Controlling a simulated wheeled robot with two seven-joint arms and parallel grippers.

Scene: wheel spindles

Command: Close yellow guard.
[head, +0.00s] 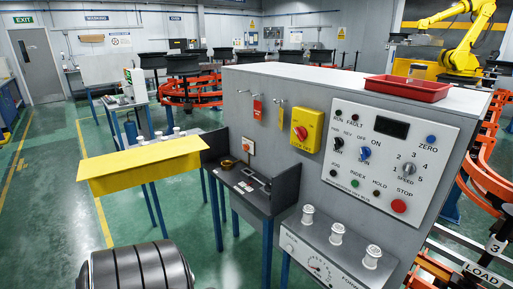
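The yellow guard (140,162) is a flat yellow panel with a folded front edge. It sticks out to the left of the grey machine cabinet, above a low grey bench, and lies about level. Its right end is near the dark side plate of the bench (215,146). Whether it is hinged there I cannot tell. Neither of my grippers shows in the head view.
The grey cabinet carries a control panel (388,160), a yellow switch box (306,130) and a red tray (408,88) on top. A lever box (338,250) with white knobs stands in front. A dark ribbed cylinder (138,268) fills the lower left. Green floor is clear at left.

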